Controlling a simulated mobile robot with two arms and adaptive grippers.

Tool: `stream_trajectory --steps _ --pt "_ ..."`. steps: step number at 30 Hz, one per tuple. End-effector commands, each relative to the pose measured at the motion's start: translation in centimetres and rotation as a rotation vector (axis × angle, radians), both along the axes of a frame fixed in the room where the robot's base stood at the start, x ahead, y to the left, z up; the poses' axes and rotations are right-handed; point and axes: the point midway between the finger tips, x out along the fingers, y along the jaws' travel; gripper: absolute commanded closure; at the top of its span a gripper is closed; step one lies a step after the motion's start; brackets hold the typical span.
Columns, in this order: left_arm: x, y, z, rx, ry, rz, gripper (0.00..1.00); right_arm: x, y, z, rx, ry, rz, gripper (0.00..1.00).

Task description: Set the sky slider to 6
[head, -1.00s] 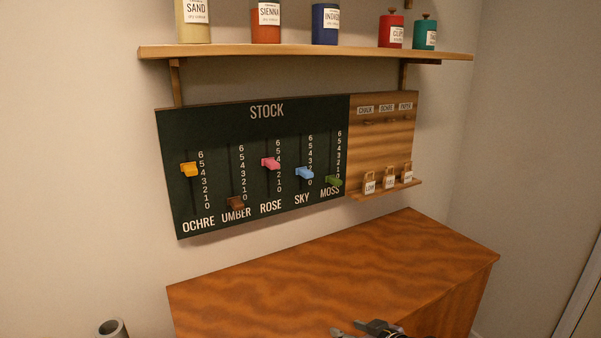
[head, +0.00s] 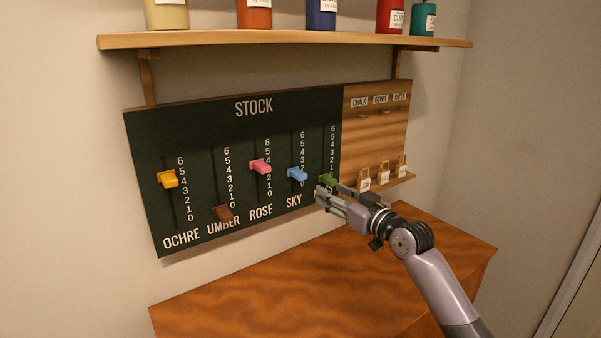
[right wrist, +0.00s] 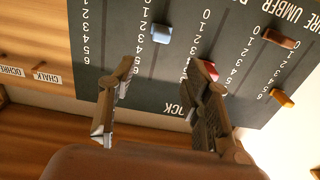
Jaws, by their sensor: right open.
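The blue sky slider (head: 297,174) sits low on its track on the dark STOCK board (head: 235,135), at about the 1 to 2 marks. It also shows in the right wrist view (right wrist: 161,33), where the board appears upside down, near the 2. My right gripper (head: 320,196) is open and empty, just right of and below the blue knob, in front of the board's lower right part. In the right wrist view its fingers (right wrist: 166,66) are spread, with the blue knob beyond the gap between them. My left gripper is not in view.
The green moss slider (head: 328,180) is right behind my right gripper. The pink rose slider (head: 260,166), brown umber slider (head: 223,213) and orange ochre slider (head: 168,179) are farther left. A shelf (head: 280,39) with jars is above, a wooden cabinet (head: 260,290) below.

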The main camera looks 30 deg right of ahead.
Motion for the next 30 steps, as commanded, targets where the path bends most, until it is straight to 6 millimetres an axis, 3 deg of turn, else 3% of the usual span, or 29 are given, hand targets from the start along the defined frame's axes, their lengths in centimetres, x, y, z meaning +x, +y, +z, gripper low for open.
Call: stream_trajectory --steps 3,6,18,30 --pt "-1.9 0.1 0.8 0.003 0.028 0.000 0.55 2.7 0.4 0.4 0.004 0.001 0.000 0.55" --pt "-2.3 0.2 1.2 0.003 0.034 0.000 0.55 4.6 0.7 0.3 0.003 0.000 0.000 0.55" --pt "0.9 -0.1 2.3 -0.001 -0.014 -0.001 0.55 11.3 1.6 0.1 0.002 0.002 0.000 0.55" --pt "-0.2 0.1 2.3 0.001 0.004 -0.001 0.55 13.5 1.9 0.0 -0.001 0.003 0.000 0.55"
